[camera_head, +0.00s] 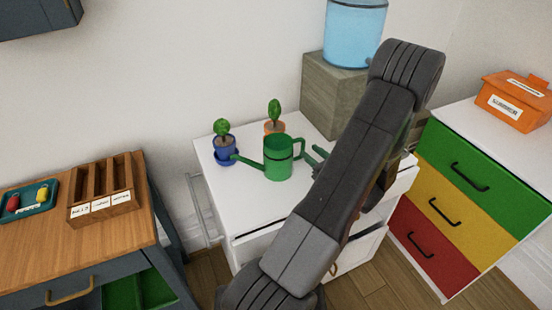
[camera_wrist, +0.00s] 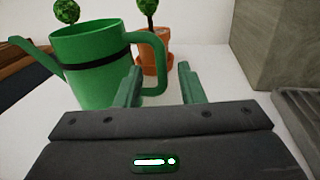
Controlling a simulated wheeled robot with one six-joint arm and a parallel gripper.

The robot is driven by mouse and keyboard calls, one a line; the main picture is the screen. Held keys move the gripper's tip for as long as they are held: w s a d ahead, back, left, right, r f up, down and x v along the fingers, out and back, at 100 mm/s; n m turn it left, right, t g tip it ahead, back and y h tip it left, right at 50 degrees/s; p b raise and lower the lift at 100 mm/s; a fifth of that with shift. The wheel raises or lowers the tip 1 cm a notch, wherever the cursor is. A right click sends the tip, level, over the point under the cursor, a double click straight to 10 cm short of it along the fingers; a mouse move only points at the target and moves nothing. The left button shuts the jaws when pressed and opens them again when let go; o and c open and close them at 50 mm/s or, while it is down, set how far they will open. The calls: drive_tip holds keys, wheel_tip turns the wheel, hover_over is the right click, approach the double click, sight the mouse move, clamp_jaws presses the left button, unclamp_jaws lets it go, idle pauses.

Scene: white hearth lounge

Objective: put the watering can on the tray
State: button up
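The green watering can (camera_head: 278,158) stands upright on a white cabinet top, its spout to the left and its handle to the right. In the wrist view the can (camera_wrist: 95,75) fills the left side, with a dark band near its rim. My gripper (camera_wrist: 159,67) is open, its two green fingers pointing at the handle side. The handle shows between the fingers in the picture; I cannot tell whether they reach around it. In the head view my gripper (camera_head: 316,155) is partly hidden behind my arm. A teal tray (camera_head: 48,206) with small red and yellow items lies on the wooden table.
A blue-potted plant (camera_head: 226,150) and an orange-potted plant (camera_head: 274,122) stand close behind the can. A grey ribbed surface (camera_wrist: 300,118) is at right. A wooden divided box (camera_head: 104,192) sits beside the teal tray. A stone-like block (camera_head: 330,92) carries a blue water container (camera_head: 352,35).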

sight(304, 147)
drive_tip(key=p+x, duration=0.1)
drive_tip(key=x, duration=0.4)
drive_tip(key=shift+c, duration=0.3)
clamp_jaws()
